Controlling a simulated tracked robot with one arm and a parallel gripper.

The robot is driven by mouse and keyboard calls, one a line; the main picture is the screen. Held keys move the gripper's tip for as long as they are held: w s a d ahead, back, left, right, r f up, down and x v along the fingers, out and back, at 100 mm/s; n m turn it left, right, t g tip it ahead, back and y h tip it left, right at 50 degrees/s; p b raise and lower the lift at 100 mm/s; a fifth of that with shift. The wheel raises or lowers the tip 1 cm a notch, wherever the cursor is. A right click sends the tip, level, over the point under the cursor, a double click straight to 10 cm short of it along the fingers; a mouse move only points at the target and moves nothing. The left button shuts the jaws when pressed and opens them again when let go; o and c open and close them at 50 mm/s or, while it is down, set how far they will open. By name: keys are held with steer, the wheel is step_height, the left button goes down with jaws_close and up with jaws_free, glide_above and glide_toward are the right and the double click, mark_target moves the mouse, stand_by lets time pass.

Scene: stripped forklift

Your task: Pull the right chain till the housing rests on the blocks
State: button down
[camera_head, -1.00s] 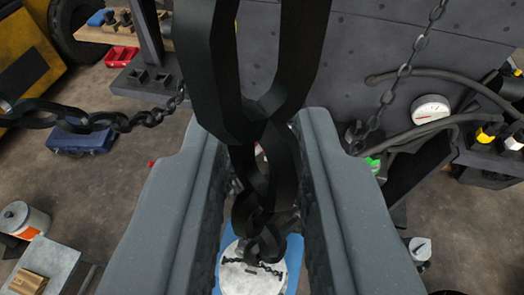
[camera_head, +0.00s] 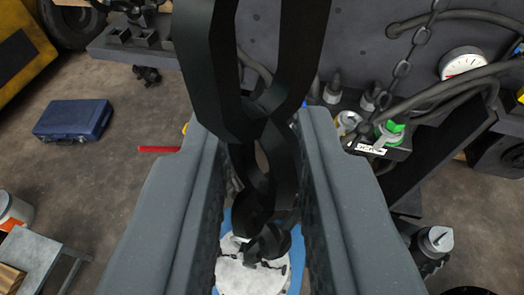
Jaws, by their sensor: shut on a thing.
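My gripper (camera_head: 262,190) points down and is shut on a dark chain (camera_head: 262,110). The chain's large links hang close in front of the camera, run down between the two grey jaws and show again below them. A second, thinner chain (camera_head: 402,69) hangs apart at the upper right. A round white top with a blue surround (camera_head: 250,276) lies below the jaws, partly hidden by chain links; I cannot tell what it is. I cannot make out the housing or the blocks for certain.
A dark panel with a gauge (camera_head: 462,62) and hoses fills the upper right. A tray of bottles (camera_head: 385,135) stands below it. A blue case (camera_head: 72,120) and a red bar (camera_head: 158,149) lie on the floor at left. A grey table (camera_head: 35,255) stands lower left.

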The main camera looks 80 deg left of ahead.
mark_target(270, 262)
steer(key=shift+w+d+f+p, duration=0.2)
steer(key=shift+d+f+p, duration=0.05)
steer(key=shift+f+p, duration=0.1)
steer(key=shift+s+f, duration=0.1)
steer(key=shift+f, duration=2.35)
steer(key=c, duration=1.2)
jaws_free()
steer(key=shift+w, duration=0.2)
steer(key=shift+c, duration=0.2)
steer(key=shift+o, duration=1.2)
steer(key=shift+a, duration=0.1)
steer(key=shift+s+r, duration=0.1)
step_height(270, 262, up, 27)
steer(key=p, duration=2)
steer(key=shift+p, duration=0.4)
